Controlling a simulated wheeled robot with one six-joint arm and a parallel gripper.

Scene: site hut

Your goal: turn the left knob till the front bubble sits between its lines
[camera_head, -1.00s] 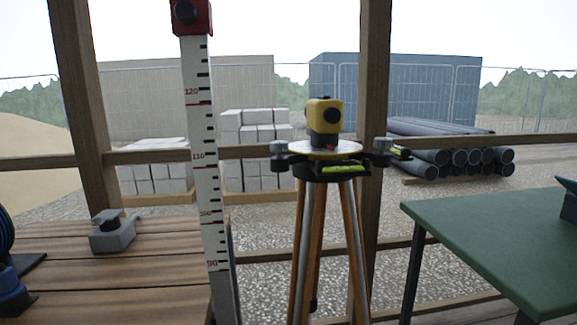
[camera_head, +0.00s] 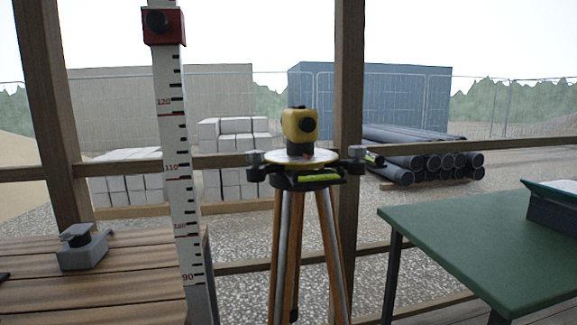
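A yellow level instrument (camera_head: 300,126) stands on a pale round plate (camera_head: 299,158) on top of a wooden tripod (camera_head: 291,250). The left knob (camera_head: 255,158) is a grey knob at the plate's left side. The right knob (camera_head: 357,153) is at the other side. The front vial (camera_head: 320,178) is a bright green-yellow tube below the plate's front edge. A second vial (camera_head: 374,158) is beside the right knob. The bubbles and lines are too small to make out. My gripper does not show in the view.
A graduated staff (camera_head: 178,190) with a red block (camera_head: 163,27) stands left of the tripod. A wooden bench (camera_head: 130,275) with a grey clamp-like object (camera_head: 82,248) is at the left. A green table (camera_head: 470,245) with a dark case (camera_head: 556,205) is at the right. Gravel lies between.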

